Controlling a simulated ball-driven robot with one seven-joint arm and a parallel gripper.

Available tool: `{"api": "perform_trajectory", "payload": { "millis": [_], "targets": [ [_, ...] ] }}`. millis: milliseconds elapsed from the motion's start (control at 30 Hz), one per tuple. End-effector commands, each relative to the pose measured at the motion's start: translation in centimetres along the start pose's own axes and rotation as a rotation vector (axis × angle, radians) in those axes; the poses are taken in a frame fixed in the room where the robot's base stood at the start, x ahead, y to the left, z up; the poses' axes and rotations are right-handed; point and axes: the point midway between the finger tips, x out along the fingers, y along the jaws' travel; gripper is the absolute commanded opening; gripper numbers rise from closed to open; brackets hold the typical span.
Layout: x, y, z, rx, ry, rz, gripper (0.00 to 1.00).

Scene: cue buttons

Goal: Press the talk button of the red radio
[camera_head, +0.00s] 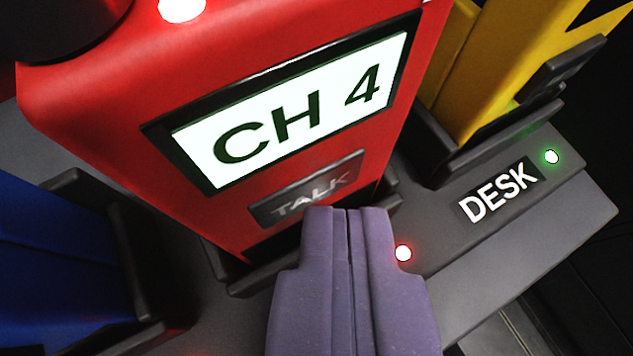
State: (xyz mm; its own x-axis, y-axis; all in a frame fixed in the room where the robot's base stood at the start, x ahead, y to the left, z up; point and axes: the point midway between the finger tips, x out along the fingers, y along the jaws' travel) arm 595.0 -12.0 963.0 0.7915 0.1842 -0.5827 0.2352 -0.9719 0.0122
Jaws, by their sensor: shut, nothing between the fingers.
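The red radio (91,95) stands upright in a dark dock and fills the upper middle of the view. Its white screen (290,115) reads "CH 4". Below the screen is the dark grey talk button (270,202), marked "TALK". A bright light glows on the radio's top part. My gripper (345,212) is shut and empty, with purple fingers side by side. Its fingertips are just below and right of the button's middle in the picture and overlap its lower edge. I cannot tell whether they touch it.
A yellow radio (500,65) stands in the dock at upper right, a blue one (50,265) at lower left. The grey dock base (590,205) carries a "DESK" label (499,190), a green light (551,157) and a red light (403,253).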

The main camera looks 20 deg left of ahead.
Motion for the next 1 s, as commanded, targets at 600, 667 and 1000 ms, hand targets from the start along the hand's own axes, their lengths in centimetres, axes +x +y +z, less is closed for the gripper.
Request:
{"api": "perform_trajectory", "payload": {
  "millis": [600, 667, 1000],
  "targets": [
    [-1.1, 0.8, 0.7, 0.001, 0.0, 0.0, 0.0],
    [-1.2, 0.8, 0.8, 0.0, 0.0, 0.0, 0.0],
    [-1.4, 1.0, 1.0, 0.0, 0.0, 0.001, 0.0]
  ]
}}
